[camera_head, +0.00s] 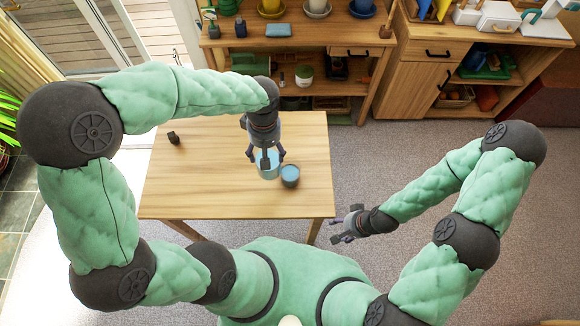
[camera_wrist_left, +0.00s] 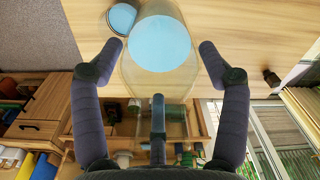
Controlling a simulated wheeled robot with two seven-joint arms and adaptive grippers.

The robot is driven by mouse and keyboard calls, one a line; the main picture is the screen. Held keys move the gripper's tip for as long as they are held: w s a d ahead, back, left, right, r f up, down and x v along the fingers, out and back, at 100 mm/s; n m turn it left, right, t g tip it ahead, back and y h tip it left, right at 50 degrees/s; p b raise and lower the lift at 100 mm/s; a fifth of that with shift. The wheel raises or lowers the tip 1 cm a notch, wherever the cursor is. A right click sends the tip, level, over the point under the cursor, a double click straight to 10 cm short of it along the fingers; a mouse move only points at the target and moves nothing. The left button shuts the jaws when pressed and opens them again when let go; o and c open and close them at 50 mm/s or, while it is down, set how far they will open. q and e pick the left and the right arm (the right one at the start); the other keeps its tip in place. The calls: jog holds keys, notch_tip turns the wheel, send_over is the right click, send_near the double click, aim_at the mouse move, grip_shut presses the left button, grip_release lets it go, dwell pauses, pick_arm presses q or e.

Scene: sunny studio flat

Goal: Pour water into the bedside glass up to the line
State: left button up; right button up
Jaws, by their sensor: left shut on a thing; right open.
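A clear jug (camera_head: 268,173) holding light blue water is at the front right part of the wooden table (camera_head: 200,190). My left gripper (camera_head: 265,157) comes down from above and is shut on the jug. In the left wrist view, the fingers of the left gripper (camera_wrist_left: 161,52) lie on both sides of the jug (camera_wrist_left: 158,45). The glass (camera_head: 290,176) stands on the table close to the right of the jug and shows blue water inside. The glass also shows in the left wrist view (camera_wrist_left: 122,17). No fill line can be made out. My right gripper (camera_head: 347,226) is open and empty, off the table's right edge.
A small dark object (camera_head: 173,137) stands at the table's back left. Shelves (camera_head: 315,55) with pots and a cabinet (camera_head: 420,75) stand behind. The table's left half is mostly clear. Carpet lies to the right.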

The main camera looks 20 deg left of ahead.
pick_arm(q)
jog(key=shift+r, duration=0.15)
jog(key=s+a+r+p, duration=0.3)
jog(key=a+r, duration=0.1)
jog(key=a, duration=0.1)
jog(key=shift+r, duration=0.4)
dwell(0.7)
